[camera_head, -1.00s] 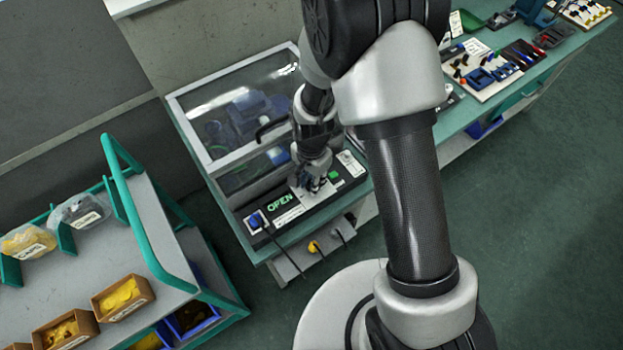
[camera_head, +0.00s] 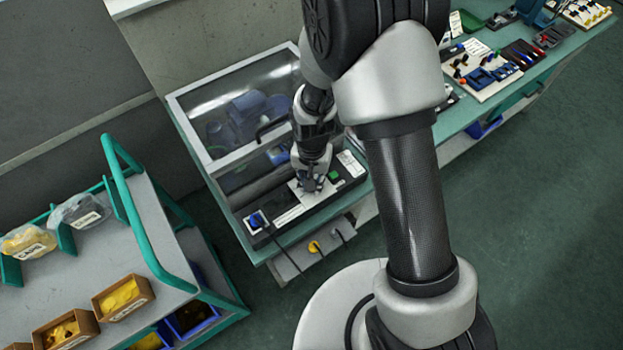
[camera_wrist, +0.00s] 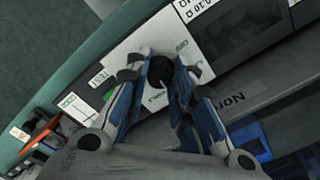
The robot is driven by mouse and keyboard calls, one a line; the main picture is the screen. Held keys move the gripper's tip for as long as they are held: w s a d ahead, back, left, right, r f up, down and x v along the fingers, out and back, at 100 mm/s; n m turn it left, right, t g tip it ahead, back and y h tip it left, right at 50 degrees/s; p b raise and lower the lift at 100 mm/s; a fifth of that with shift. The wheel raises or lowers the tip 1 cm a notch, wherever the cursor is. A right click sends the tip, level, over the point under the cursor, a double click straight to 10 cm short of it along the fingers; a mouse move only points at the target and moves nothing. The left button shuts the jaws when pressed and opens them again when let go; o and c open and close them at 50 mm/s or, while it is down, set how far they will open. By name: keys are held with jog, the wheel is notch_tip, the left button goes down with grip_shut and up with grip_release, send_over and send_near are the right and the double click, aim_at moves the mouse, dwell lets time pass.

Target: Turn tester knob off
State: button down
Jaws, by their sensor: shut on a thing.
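The tester (camera_head: 283,214) is a dark panel along the front of the bench, below a clear-lidded box. Its black round knob (camera_wrist: 161,70) sits on a light plate (camera_wrist: 138,50) in the wrist view. My gripper (camera_wrist: 160,66) points down at the plate, with its blue-padded fingers on both sides of the knob, shut on it. In the head view my gripper (camera_head: 311,186) covers the knob. The tester's display is dark, with no lit word showing. The exact angle of the knob's pointer is too small to tell.
The clear lid (camera_head: 240,110) stands just behind the panel, with blue equipment inside. A green button (camera_head: 334,175) lies close to the right of my gripper. A blue connector (camera_head: 256,221) is at the panel's left end. A trolley (camera_head: 150,225) stands at left.

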jog(key=n, duration=0.5)
jog(key=shift+n, duration=0.3)
jog(key=n, duration=0.4)
jog(key=shift+d, duration=0.1)
jog(key=n, duration=0.9)
jog(key=shift+w, duration=0.1)
jog(key=shift+n, duration=0.3)
jog(key=c, duration=1.4)
grip_release()
jog(key=shift+o, duration=0.2)
